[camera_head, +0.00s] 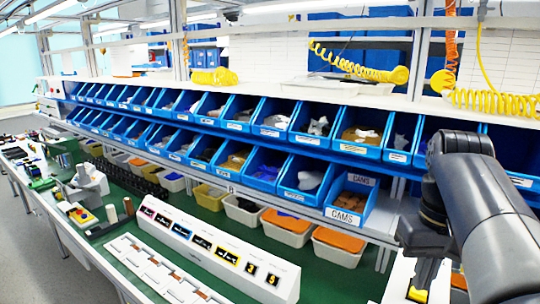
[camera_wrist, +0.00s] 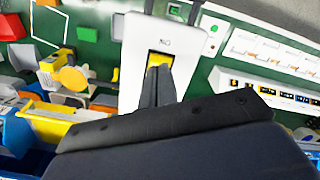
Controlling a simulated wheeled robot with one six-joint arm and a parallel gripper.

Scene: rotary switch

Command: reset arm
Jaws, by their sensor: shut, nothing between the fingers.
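My gripper (camera_wrist: 158,72) is shut and empty in the wrist view. Its two dark fingers lie together and point at a white device (camera_wrist: 130,75) with a yellow square (camera_wrist: 160,60) on its face. The fingertips overlap the lower part of that square, so any knob there is hidden; I cannot tell whether they touch it. In the head view my arm (camera_head: 485,220) reaches down at the right edge. A white device with yellow on it (camera_head: 418,294) shows partly below it, cut off by the frame.
Two rows of blue bins (camera_head: 270,120) run along the shelf behind the bench, close to my arm. A long white panel with small displays (camera_head: 215,250) stands on the green bench top (camera_head: 335,283). Coloured parts (camera_wrist: 70,80) crowd the left of the wrist view.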

